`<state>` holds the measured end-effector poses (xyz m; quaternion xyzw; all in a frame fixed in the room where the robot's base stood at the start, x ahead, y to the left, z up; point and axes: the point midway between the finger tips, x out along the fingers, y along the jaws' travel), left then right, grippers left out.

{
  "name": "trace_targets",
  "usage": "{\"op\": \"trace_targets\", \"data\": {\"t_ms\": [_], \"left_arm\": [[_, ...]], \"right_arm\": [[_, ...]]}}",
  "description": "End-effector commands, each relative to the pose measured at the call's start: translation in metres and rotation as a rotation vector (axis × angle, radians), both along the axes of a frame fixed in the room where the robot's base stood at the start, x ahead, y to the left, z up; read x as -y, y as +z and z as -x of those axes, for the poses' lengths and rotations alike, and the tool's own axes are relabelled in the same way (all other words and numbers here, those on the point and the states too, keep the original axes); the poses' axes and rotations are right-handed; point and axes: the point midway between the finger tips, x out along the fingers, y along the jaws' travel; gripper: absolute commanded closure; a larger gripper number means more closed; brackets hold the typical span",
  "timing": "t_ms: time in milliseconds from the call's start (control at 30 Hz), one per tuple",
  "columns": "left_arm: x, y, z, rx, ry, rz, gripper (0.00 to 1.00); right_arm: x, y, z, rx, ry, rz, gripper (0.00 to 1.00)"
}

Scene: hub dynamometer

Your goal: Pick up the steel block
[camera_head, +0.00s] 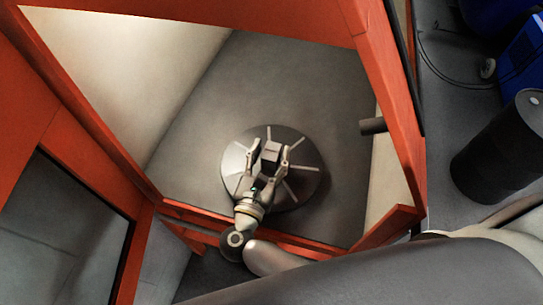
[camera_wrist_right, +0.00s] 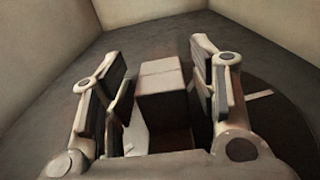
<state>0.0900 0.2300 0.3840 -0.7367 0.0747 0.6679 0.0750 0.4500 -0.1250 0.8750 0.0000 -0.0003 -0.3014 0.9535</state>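The steel block (camera_head: 270,152) is a small dark grey box over the round grey disc (camera_head: 238,164) with pale radial strips. In the right wrist view the block (camera_wrist_right: 161,88) stands between the two fingers and looks brownish grey, with a lighter top. My right gripper (camera_head: 269,157) is open around it, one finger on each side. A narrow gap shows at the left finger; the right finger is very close, and I cannot tell whether it touches. The block's lower part is partly hidden. My left gripper is in neither view.
An orange frame (camera_head: 398,110) with pale walls surrounds the grey floor (camera_head: 205,130). A dark cylindrical stub (camera_head: 373,126) juts in from the right side. A black drum (camera_head: 500,148) and a blue object (camera_head: 525,58) stand outside the frame. Grey floor around the disc is clear.

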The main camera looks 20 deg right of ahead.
Motion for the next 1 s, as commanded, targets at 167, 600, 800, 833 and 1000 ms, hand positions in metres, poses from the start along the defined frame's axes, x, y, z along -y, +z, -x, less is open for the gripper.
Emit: {"op": "trace_targets", "data": {"t_ms": [167, 600, 800, 833, 1000], "left_arm": [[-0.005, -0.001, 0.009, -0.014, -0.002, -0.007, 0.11], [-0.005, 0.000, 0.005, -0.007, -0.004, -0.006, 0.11], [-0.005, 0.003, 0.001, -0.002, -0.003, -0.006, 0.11], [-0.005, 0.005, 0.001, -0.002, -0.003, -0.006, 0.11], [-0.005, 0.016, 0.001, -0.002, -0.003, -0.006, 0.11]], "right_arm": [[0.000, 0.000, 0.000, 0.000, 0.000, 0.000, 0.74], [0.000, 0.002, 0.000, 0.004, 0.000, 0.001, 1.00], [0.000, 0.007, 0.000, 0.004, 0.000, 0.001, 1.00], [0.000, 0.008, 0.000, 0.004, 0.000, 0.001, 1.00], [0.000, 0.025, 0.000, 0.005, -0.001, 0.000, 1.00]]}}
